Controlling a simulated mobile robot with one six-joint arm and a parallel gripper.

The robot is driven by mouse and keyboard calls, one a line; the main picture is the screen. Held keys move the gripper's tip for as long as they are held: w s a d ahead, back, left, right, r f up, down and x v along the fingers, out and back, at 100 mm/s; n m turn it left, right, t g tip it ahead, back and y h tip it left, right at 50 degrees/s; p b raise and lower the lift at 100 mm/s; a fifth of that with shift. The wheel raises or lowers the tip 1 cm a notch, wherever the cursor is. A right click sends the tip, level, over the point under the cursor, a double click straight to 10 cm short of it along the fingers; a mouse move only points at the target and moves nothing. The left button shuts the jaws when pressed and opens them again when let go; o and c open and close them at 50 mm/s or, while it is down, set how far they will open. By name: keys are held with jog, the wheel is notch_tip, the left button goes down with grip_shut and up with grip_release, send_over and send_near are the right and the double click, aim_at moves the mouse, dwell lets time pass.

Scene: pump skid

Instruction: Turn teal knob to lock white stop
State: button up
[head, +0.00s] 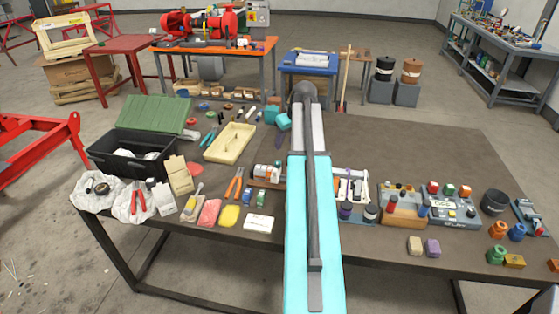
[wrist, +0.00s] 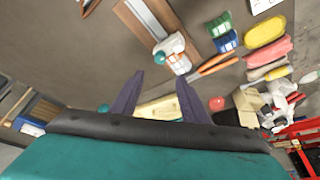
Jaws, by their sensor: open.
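In the wrist view a teal knob (wrist: 172,42) sits at the near end of a wood-coloured rail fixture (wrist: 148,18). White and orange parts (wrist: 179,62) lie right beside the knob; I cannot tell which is the white stop. In the head view my arm hides the middle of the fixture; its left end shows white and red parts (head: 264,171). My gripper (wrist: 160,80) has two dark purple fingers, spread apart with nothing between them. In the head view my gripper (head: 279,141) is above the table behind the fixture, apart from the knob.
A cream tray (head: 221,154) and a dark toolbox with green lid (head: 118,143) stand to the left. Orange-handled pliers (head: 234,185) and small blocks lie near the fixture. Several coloured parts crowd the right front. The tabletop (head: 400,140) behind them is clear.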

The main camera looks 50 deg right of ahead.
aim_at(278, 162)
jog(key=shift+f, duration=0.1)
jog(key=shift+p+x, duration=2.25)
jog(key=shift+x, duration=4.5)
jog(key=shift+w, duration=0.2)
jog(key=shift+c, duration=0.3)
